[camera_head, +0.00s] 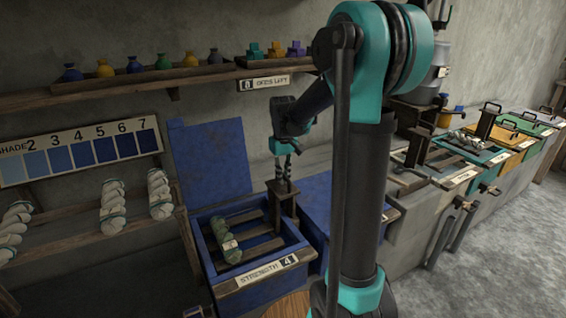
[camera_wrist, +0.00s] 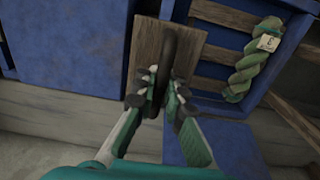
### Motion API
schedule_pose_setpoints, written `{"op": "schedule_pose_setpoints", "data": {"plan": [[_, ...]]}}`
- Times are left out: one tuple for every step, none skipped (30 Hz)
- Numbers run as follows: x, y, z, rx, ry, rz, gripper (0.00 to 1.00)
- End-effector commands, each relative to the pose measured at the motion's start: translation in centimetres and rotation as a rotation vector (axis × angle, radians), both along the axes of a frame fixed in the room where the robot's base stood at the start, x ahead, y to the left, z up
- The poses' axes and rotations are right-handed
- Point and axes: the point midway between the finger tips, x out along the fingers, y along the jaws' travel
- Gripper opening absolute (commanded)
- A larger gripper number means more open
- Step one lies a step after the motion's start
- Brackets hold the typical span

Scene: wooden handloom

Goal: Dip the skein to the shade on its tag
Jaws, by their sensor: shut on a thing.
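A twisted pale-and-green skein (camera_head: 226,241) lies on the wooden slats inside the open blue vat (camera_head: 217,285). The wrist view shows the skein (camera_wrist: 243,76) with a small pale tag (camera_wrist: 267,42); its mark looks like a 3 but is too small to be sure. My gripper (camera_head: 283,178) is at the vat's right side, above a wooden post (camera_head: 282,206). In the wrist view my gripper (camera_wrist: 161,95) is shut on a dark loop handle (camera_wrist: 169,58) on a wooden plate (camera_wrist: 190,48). The vat's front sign (camera_head: 266,270) reads STRENGTH 4.
A shade card (camera_head: 85,152) numbered 2 to 7 runs from pale to dark blue. Several skeins (camera_head: 112,206) hang at left. A shelf (camera_head: 130,80) holds coloured pots and blocks. A closed blue lid (camera_head: 313,200) stands right; more vats (camera_head: 470,150) line the wall.

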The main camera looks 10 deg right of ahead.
Motion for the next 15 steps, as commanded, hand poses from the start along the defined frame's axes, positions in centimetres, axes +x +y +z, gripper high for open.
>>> {"op": "schedule_pose_setpoints", "data": {"plan": [[0.1, 0.0, 0.5, 0.0, -0.001, 0.0, 0.0], [0.0, 0.0, 0.8, 0.0, -0.001, 0.0, 0.0], [0.0, 0.0, 1.1, 0.0, -0.001, 0.0, 0.0], [0.0, 0.0, 1.4, 0.0, -0.001, 0.0, 0.0], [0.0, 0.0, 1.7, 0.0, -0.001, 0.0, 0.0], [0.0, 0.0, 2.0, 0.0, -0.001, 0.0, 0.0], [0.1, 0.0, 2.3, 0.0, -0.001, 0.0, 0.0], [0.1, 0.0, 2.6, 0.001, -0.002, 0.0, 0.0], [0.1, 0.0, 2.9, 0.001, -0.002, 0.0, 0.0], [0.1, 0.0, 3.2, 0.001, -0.002, 0.0, 0.0], [0.0, 0.0, 3.5, 0.001, -0.002, 0.0, 0.0], [0.0, 0.0, 3.9, 0.001, -0.002, 0.0, 0.0], [0.0, 0.0, 4.1, 0.001, -0.002, 0.0, 0.0], [0.1, 0.0, 4.4, 0.001, -0.002, 0.0, 0.0], [0.1, 0.0, 4.7, 0.001, -0.002, 0.0, 0.0]]}}
